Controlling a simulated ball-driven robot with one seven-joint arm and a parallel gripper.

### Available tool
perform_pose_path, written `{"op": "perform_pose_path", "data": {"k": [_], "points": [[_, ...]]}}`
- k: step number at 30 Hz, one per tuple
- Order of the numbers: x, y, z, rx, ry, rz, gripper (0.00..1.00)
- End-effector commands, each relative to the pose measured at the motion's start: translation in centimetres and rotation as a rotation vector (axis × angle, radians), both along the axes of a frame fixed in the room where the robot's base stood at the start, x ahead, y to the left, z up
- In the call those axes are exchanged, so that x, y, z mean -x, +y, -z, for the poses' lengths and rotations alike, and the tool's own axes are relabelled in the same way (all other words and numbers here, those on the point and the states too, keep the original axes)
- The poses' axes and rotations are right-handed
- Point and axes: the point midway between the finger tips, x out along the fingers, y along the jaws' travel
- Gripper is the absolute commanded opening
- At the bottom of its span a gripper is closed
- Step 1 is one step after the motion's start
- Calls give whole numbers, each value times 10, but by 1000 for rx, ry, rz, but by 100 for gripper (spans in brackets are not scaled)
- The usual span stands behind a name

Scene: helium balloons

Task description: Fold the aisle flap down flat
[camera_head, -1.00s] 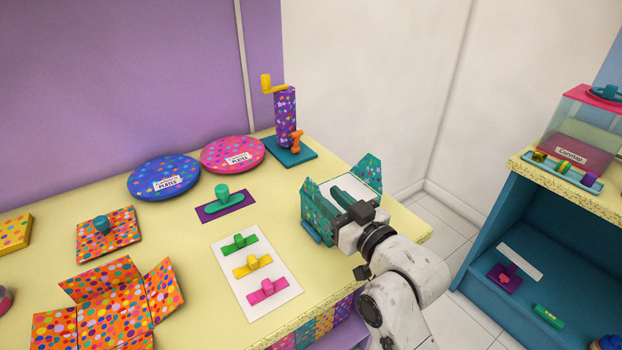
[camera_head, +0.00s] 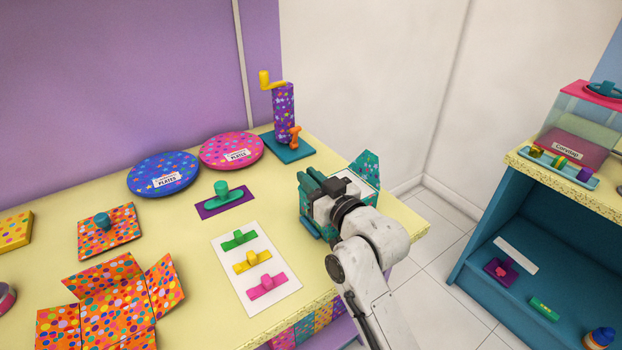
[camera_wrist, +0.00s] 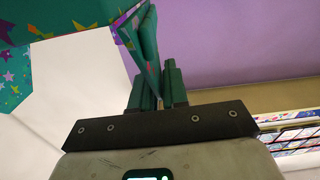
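A teal star-printed box (camera_head: 312,222) with a white inside stands at the right end of the yellow table. One patterned flap (camera_head: 366,166) stands up on its right side. My gripper (camera_head: 318,184) is over the box's left side, its teal fingers at the flap there. In the wrist view, my gripper (camera_wrist: 160,85) has its two fingers close together. A thin teal flap (camera_wrist: 135,38) rises at them and seems to pass between them; I cannot tell whether they press on it. My wrist hides much of the box. I cannot tell which flap is the aisle flap.
A purple dotted cylinder (camera_head: 284,113) on a teal base stands behind the box. A white card (camera_head: 282,299) with green, yellow and pink handles lies left of the box. An open orange dotted box (camera_head: 118,305) is at front left. A blue shelf unit (camera_head: 520,225) stands across the floor.

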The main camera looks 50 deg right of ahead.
Motion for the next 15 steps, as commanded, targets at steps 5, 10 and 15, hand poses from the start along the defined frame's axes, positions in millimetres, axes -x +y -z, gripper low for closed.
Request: {"op": "perform_pose_path", "data": {"k": [5, 10, 15], "points": [[0, 0, 0, 0, 0, 0, 0], [0, 0, 0, 0, 0, 0, 0], [0, 0, 0, 0, 0, 0, 0]]}}
